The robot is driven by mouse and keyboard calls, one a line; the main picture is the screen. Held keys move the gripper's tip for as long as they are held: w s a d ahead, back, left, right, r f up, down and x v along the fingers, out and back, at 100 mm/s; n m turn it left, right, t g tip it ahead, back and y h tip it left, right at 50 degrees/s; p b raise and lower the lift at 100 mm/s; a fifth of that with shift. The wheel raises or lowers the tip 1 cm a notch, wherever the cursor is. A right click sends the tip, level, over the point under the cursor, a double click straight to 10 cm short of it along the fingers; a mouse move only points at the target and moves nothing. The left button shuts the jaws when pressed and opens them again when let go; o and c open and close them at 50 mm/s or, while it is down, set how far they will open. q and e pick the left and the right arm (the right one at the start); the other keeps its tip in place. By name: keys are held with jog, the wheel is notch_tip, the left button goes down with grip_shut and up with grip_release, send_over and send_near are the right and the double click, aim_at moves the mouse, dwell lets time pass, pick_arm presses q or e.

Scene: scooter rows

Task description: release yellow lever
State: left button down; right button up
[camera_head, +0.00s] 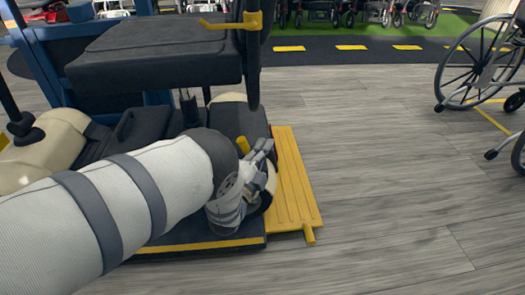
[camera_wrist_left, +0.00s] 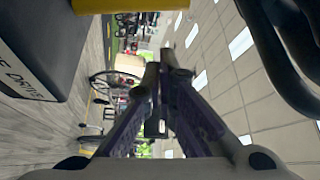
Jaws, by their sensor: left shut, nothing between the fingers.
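My left gripper (camera_head: 266,148) is shut and empty, beside the scooter's rear wheel. In the left wrist view its fingers (camera_wrist_left: 157,78) meet at the tips with nothing between them. A yellow part (camera_wrist_left: 98,4) shows at the top edge of the wrist view, apart from the fingertips; I cannot tell whether it is the lever. My left forearm hides part of the scooter base. My right gripper is not in view.
The scooter's black seat (camera_head: 160,52) overhangs my arm, with a yellow handle (camera_head: 232,24) at its side. A yellow ribbed plate (camera_head: 294,180) lies on the floor beside the scooter. A wheelchair (camera_head: 480,65) stands at right. The wooden floor between is clear.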

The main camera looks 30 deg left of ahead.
pick_arm(q)
jog(key=shift+s+d+r+p, duration=0.2)
jog(key=shift+s+d+p, duration=0.2)
jog(key=shift+d, duration=0.2)
jog(key=s+f+p, duration=0.2)
jog(key=s, duration=0.6)
jog(key=shift+s+d, duration=0.2)
jog(key=shift+s, duration=0.2)
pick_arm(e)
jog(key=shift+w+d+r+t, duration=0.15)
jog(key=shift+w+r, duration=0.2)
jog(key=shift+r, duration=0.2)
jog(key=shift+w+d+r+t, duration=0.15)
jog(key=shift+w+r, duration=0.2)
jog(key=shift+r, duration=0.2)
